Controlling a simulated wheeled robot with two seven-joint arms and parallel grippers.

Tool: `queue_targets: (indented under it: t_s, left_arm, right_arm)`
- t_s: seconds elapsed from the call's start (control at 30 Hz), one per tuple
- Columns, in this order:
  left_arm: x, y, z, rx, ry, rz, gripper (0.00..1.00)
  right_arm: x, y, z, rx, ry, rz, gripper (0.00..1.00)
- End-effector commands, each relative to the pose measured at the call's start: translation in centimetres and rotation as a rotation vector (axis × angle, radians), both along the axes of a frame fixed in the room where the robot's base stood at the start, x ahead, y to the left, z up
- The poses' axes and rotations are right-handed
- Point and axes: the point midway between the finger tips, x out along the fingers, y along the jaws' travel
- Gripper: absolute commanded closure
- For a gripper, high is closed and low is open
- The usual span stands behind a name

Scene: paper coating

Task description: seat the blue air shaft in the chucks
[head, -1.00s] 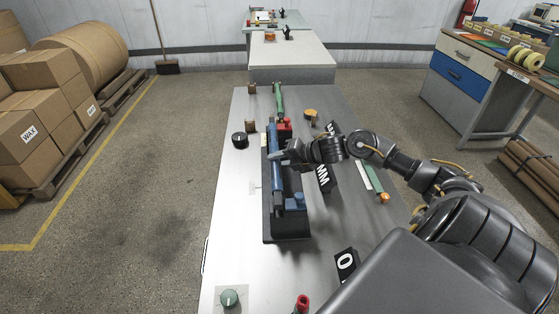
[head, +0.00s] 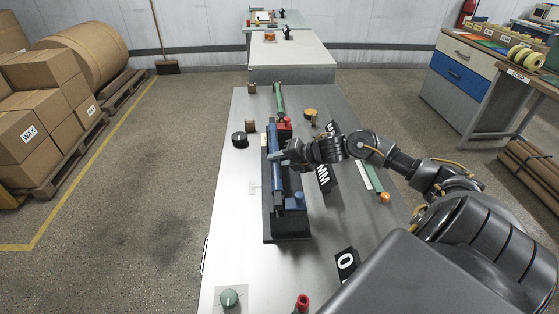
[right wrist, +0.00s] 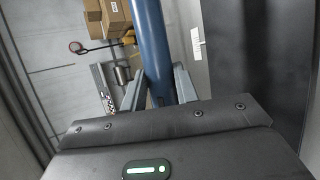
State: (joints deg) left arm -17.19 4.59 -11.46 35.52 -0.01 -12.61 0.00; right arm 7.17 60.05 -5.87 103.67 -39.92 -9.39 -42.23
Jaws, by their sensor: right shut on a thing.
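The blue air shaft (head: 273,140) lies lengthwise along the left side of a dark stand (head: 287,225) on the grey table. My right gripper (head: 277,157) is shut on it partway along its length. In the right wrist view the shaft (right wrist: 152,45) runs between the two fingers (right wrist: 157,88). A blue chuck block (head: 299,201) is at the stand's near end, close beside the shaft's dark near end. A red part (head: 285,126) is near the far end. I cannot tell whether the shaft's ends rest in the chucks. My left gripper is not in view.
Black lettered blocks (head: 323,178) stand to the right. A green bar (head: 279,98) lies beyond the stand. The table's left strip is mostly clear.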

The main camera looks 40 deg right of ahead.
Motion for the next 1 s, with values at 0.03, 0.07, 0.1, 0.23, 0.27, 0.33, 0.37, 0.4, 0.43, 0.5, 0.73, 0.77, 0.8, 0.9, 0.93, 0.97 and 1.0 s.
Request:
queue_targets:
  t_s: [0.03, 0.07, 0.1, 0.23, 0.27, 0.33, 0.37, 0.4, 0.43, 0.5, 0.73, 0.77, 0.8, 0.9, 0.93, 0.97, 1.0]
  left_arm:
    - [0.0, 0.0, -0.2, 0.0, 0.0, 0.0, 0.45]
    - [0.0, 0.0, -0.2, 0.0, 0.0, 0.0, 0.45]
    - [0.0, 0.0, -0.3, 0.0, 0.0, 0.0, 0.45]
    - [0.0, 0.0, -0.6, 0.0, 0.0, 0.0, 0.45]
    - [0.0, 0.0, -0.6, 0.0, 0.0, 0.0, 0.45]
    - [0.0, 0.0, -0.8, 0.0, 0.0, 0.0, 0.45]
    - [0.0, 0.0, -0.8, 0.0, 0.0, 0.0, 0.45]
    - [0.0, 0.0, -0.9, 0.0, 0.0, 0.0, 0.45]
    - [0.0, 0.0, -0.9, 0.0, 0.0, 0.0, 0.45]
    - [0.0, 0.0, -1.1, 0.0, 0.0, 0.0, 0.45]
    - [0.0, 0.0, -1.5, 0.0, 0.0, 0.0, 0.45]
    - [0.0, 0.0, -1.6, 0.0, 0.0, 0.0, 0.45]
    - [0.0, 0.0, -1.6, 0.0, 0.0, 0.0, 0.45]
    - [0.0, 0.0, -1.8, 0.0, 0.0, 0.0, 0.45]
    - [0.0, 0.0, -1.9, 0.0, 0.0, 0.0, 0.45]
    - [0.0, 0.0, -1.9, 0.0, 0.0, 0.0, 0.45]
    - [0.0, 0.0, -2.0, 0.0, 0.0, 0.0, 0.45]
  right_arm:
    - [0.1, 0.0, 0.0, 0.0, -0.006, 0.0, 1.0]
    - [0.1, 0.0, -0.1, 0.0, -0.005, -0.001, 1.0]
    - [0.1, 0.0, -0.2, 0.0, -0.005, -0.001, 1.0]
    - [0.1, 0.0, -0.5, 0.0, -0.005, -0.001, 1.0]
    - [0.1, 0.0, -0.5, 0.0, -0.005, -0.001, 1.0]
    - [0.1, 0.0, -0.7, 0.0, -0.005, -0.001, 1.0]
    - [0.1, 0.0, -0.8, 0.0, -0.005, -0.001, 1.0]
    - [0.1, 0.0, -0.8, 0.0, -0.005, -0.001, 1.0]
    - [0.1, 0.0, -0.9, 0.0, -0.005, -0.001, 1.0]
    - [0.1, 0.0, -1.1, 0.0, -0.005, -0.001, 1.0]
    - [0.1, 0.0, -1.6, 0.0, -0.005, -0.001, 1.0]
    - [0.1, 0.0, -1.7, 0.0, -0.005, -0.001, 1.0]
    - [0.1, 0.0, -1.8, 0.0, -0.005, -0.001, 1.0]
    - [0.1, 0.0, -2.0, 0.0, -0.005, -0.001, 1.0]
    - [0.1, 0.0, -2.1, 0.0, -0.005, -0.001, 1.0]
    - [0.1, 0.0, -2.1, 0.001, -0.006, -0.001, 1.0]
    - [0.1, 0.0, -2.2, 0.001, -0.006, -0.001, 1.0]
